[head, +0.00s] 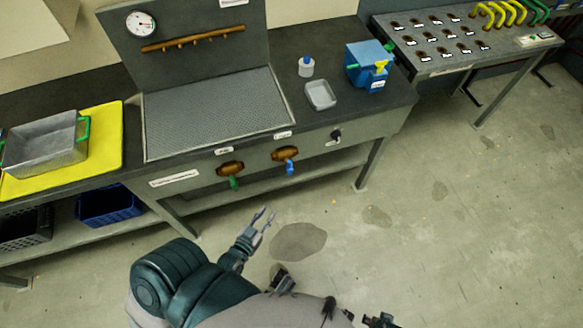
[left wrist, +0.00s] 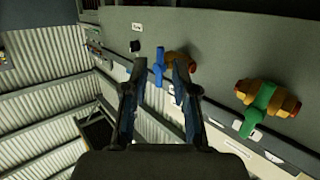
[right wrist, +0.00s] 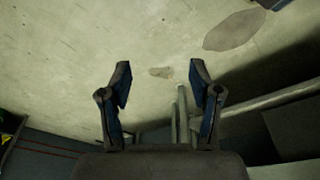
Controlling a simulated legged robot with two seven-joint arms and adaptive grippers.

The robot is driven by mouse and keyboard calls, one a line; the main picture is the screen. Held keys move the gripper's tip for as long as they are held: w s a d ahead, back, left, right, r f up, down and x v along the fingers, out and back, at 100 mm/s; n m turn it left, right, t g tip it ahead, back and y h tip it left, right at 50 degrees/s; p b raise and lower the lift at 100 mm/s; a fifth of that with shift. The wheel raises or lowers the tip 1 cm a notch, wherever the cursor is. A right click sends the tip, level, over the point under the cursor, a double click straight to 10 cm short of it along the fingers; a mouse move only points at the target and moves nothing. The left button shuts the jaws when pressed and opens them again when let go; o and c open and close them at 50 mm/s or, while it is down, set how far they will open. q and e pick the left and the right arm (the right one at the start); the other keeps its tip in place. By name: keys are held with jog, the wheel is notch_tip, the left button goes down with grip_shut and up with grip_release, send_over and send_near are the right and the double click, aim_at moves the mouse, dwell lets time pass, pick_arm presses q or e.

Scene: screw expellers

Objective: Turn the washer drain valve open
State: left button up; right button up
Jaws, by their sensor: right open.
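Two brass valves sit on the front panel of the grey bench. One has a blue handle (head: 289,167), hanging down in the head view; the other has a green handle (head: 234,184), also hanging down. Their labels are too small to read, so I cannot tell which is the washer drain valve. My left gripper (head: 264,216) is open and empty, in front of and below the panel. In the left wrist view the blue handle (left wrist: 159,68) shows beyond and between the fingertips, and the green handle (left wrist: 261,104) is to the right. My right gripper (right wrist: 162,78) is open and empty, facing the floor.
A black knob (head: 336,135) is right of the valves. The bench top (head: 215,110) holds a grey tray (head: 320,95), a white bottle (head: 306,67) and a blue box (head: 368,65). A metal bin (head: 45,146) stands on a yellow mat (head: 108,125). The floor (head: 440,240) at right is clear.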

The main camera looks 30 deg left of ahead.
pick_arm(q)
notch_tip(320, 180, up, 6)
jog(key=t+b, duration=0.1)
jog(key=t, duration=0.1)
jog(key=y+b, duration=0.1)
send_near(291, 167)
jog(key=w+a, duration=0.2)
jog(key=w, duration=0.7)
jog(key=shift+d, duration=0.4)
jog(key=shift+w+d+r, duration=0.1)
jog(key=shift+w+d, duration=0.05)
jog(key=shift+w, duration=0.5)
jog(key=shift+w+a, duration=0.1)
jog(key=shift+a, duration=0.5)
jog(key=shift+c, duration=1)
grip_shut()
jog(key=shift+d, duration=0.3)
jog(key=shift+b, duration=0.3)
pick_arm(e)
jog(key=shift+t+y, duration=0.3)
jog(key=shift+t, duration=0.4)
jog(key=r, duration=0.4)
jog(key=w+d+r, duration=0.1)
jog(key=shift+r, duration=0.4)
